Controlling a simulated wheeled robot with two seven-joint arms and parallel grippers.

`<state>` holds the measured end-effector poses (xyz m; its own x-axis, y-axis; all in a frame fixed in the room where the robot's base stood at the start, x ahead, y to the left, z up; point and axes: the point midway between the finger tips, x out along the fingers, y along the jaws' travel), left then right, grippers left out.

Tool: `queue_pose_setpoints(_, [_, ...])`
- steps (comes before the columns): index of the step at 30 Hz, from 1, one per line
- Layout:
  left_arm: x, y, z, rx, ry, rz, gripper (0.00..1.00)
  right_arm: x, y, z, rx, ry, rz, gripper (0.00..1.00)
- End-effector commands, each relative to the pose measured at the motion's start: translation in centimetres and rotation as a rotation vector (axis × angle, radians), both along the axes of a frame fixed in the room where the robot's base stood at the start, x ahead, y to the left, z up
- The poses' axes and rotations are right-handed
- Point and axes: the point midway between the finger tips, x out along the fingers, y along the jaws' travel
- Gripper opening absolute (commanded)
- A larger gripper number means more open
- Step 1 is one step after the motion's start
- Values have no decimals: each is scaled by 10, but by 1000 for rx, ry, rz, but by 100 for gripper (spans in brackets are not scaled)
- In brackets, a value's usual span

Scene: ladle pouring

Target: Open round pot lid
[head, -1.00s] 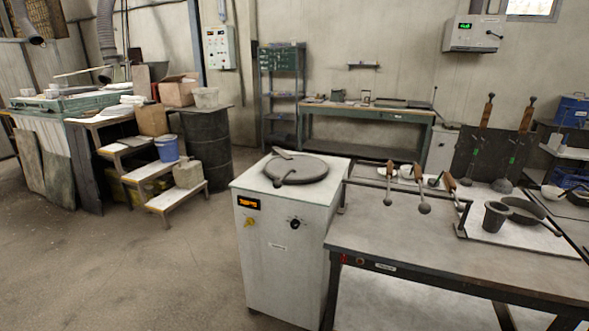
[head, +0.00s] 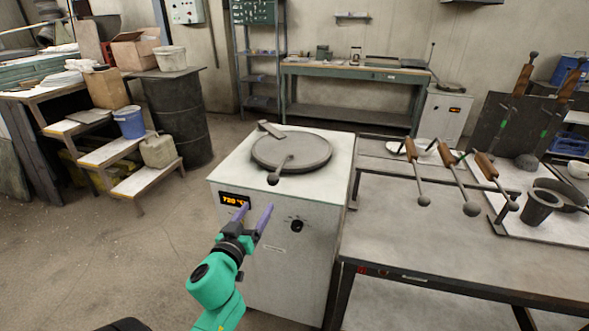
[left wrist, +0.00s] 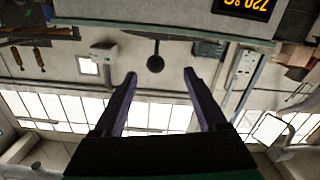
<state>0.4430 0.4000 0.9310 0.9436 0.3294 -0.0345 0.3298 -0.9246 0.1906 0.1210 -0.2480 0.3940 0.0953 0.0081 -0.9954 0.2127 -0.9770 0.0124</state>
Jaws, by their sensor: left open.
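The round pot lid (head: 291,150) is a flat dark grey disc on top of the white furnace cabinet (head: 262,258). It lies flat and looks closed. Its handle ends in a dark ball (head: 273,179) at the front edge; a flat tab shows at the back left. My left gripper (head: 254,212) is open and empty in front of the cabinet, below and left of the ball. In the left wrist view its two purple fingers (left wrist: 160,78) are apart, with a dark ball on a rod (left wrist: 155,63) seen beyond and between them. My right gripper is not in view.
A metal table (head: 455,235) stands close on the right, with several ladles (head: 459,180) on a rack and a dark cup (head: 540,206). A stepped shelf (head: 120,150) and black barrel (head: 178,115) are at left. Floor left of the cabinet is clear.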

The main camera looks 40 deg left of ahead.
Motion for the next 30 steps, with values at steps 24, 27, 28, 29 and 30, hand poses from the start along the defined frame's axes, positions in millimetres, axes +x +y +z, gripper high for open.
queue_pose_setpoints(24, [135, 47, 12, -1, -30, 1, 75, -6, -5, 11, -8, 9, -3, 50])
queue_pose_setpoints(27, [136, 47, 12, -1, -28, 0, 75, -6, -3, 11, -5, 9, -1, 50])
queue_pose_setpoints(28, [136, 47, 12, -1, -28, 0, 75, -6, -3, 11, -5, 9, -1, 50])
queue_pose_setpoints(29, [136, 47, 12, -1, -28, 0, 75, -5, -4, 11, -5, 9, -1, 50])
queue_pose_setpoints(30, [136, 47, 12, -1, -28, 0, 75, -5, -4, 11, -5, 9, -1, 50])
